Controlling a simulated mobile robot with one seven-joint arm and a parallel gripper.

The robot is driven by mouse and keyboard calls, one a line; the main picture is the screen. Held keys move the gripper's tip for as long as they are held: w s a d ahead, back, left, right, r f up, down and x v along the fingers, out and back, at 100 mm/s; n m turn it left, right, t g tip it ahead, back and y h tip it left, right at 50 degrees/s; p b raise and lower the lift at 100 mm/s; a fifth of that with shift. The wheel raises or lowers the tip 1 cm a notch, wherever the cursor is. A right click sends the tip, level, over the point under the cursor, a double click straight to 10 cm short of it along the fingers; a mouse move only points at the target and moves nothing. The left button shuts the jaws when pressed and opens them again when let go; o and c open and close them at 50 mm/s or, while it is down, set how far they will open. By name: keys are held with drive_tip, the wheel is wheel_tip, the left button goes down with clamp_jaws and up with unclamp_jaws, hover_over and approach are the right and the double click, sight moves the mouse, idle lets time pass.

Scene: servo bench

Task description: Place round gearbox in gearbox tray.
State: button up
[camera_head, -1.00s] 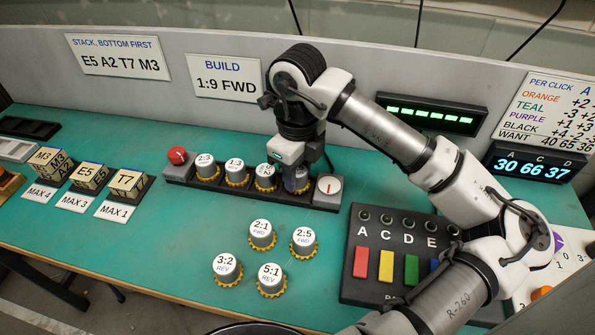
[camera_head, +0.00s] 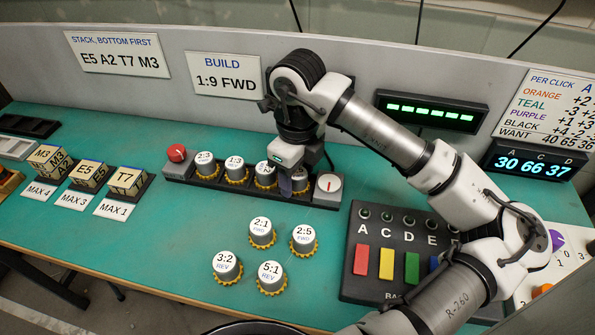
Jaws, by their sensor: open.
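Several round gearboxes, white-capped with yellow toothed rims, are in view. Loose on the bench stand the 2:1 FWD gearbox (camera_head: 262,233), the 2:5 FWD gearbox (camera_head: 303,241), the 3:2 REV gearbox (camera_head: 227,268) and the 5:1 REV gearbox (camera_head: 271,278). The dark gearbox tray (camera_head: 213,186) holds a row including a 2:3 gearbox (camera_head: 206,165) and a 1:3 gearbox (camera_head: 236,170), with others to their right. My gripper (camera_head: 292,187) is open over the tray's right end, in front of the rightmost gearbox, which it partly hides. Contact between them cannot be told.
A red knob (camera_head: 177,153) and a white dial (camera_head: 328,188) flank the tray. A panel of coloured buttons (camera_head: 386,264) stands at right, under my arm. Lettered blocks (camera_head: 88,174) stand at left. The BUILD sign (camera_head: 225,77) reads 1:9 FWD.

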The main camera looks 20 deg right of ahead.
sight(297, 173)
wheel_tip(297, 173, up, 12)
drive_tip(key=b, duration=0.1)
drive_tip(key=shift+r, duration=0.15)
drive_tip(key=shift+a, duration=0.1)
idle(2.5)
